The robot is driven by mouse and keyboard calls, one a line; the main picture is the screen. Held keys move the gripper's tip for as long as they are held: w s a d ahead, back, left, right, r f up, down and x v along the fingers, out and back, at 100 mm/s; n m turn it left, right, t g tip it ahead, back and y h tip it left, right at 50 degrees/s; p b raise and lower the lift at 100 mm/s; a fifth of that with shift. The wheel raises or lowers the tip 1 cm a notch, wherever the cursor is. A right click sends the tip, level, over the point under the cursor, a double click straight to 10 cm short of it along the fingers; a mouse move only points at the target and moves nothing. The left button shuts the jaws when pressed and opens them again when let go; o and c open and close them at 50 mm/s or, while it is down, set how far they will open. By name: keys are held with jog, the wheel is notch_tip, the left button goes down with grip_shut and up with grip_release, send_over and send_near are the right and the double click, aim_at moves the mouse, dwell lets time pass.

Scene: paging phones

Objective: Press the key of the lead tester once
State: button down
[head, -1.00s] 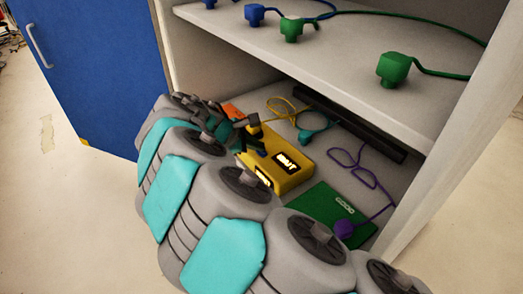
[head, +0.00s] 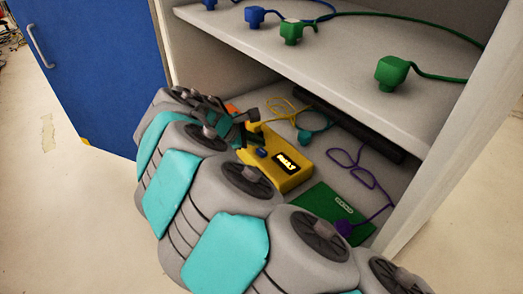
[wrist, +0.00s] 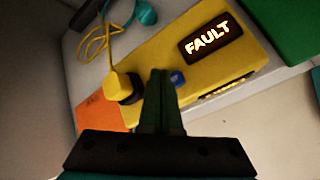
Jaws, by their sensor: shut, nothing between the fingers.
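The lead tester (head: 284,174) is a yellow box on the lower shelf of the cabinet. Its lit display (wrist: 214,39) reads FAULT in the wrist view. Its blue round key (wrist: 178,79) is on the top face and also shows in the head view (head: 261,152). A yellow plug (wrist: 122,84) sits at a dark round socket on the tester, with a yellow lead running from it. My gripper (wrist: 160,76) is shut and empty, its fingertips between the plug and the key. They appear just beside the key; whether they touch the tester is unclear.
An orange card (wrist: 100,115) lies beside the tester. A teal plug (head: 305,137), a dark bar (head: 345,122), a green box (head: 325,203) and a purple plug (head: 345,228) share the shelf. The upper shelf (head: 340,55) hangs close above; the blue door (head: 95,75) stands open.

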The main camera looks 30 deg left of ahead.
notch_tip(320, 180, up, 5)
jog(key=p, duration=0.2)
jog(key=shift+p, duration=0.3)
dwell(0.7)
